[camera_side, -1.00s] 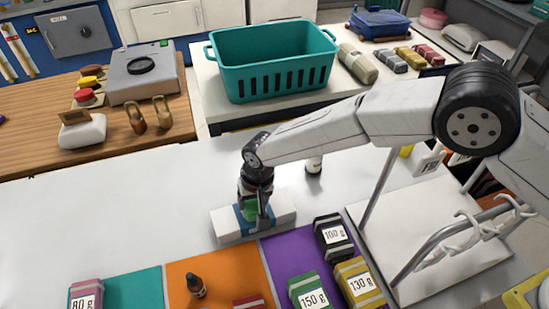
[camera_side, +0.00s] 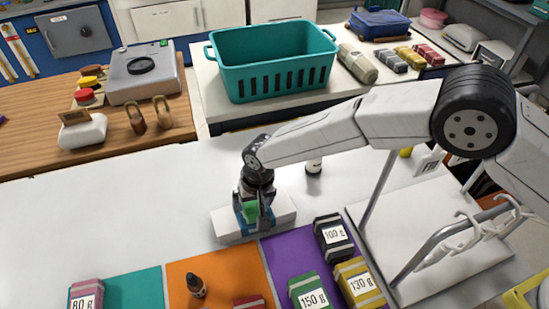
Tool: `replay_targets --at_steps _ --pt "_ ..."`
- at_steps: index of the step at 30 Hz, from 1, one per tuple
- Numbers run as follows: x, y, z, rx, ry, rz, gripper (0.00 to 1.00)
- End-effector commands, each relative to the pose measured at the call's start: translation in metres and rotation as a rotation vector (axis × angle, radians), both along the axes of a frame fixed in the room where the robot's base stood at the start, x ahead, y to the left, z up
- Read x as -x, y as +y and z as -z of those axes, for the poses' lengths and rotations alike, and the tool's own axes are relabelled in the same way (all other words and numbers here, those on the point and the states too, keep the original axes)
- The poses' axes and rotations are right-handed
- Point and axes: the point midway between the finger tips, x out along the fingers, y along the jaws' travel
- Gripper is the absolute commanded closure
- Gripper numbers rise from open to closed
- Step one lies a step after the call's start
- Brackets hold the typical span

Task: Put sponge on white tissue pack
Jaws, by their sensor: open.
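The white tissue pack (camera_side: 228,225), a long flat white block with a blue band, lies on the white table behind the coloured mats. The green sponge (camera_side: 250,212) is at the middle of the pack, over the blue band, and looks to rest on it. My gripper (camera_side: 254,214) points down over the pack with its jaws open on either side of the sponge. The fingers hide part of the sponge and of the band, so the exact contact is hard to see.
Labelled blocks, such as the 100 g block (camera_side: 333,237), stand close at the right front. A small dark bottle (camera_side: 196,285) is on the orange mat. A metal rack (camera_side: 430,240) is at the right. The table's left part is clear.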

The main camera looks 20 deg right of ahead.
Motion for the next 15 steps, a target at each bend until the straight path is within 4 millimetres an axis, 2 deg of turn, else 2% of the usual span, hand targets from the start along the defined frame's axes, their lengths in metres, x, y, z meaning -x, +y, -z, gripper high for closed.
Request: replay_targets --at_steps 8,15 --pt "0.001 -0.002 -0.021 -0.001 -0.001 0.0 0.0" --pt "0.004 -0.006 -0.052 -0.001 -0.002 0.0 0.0"
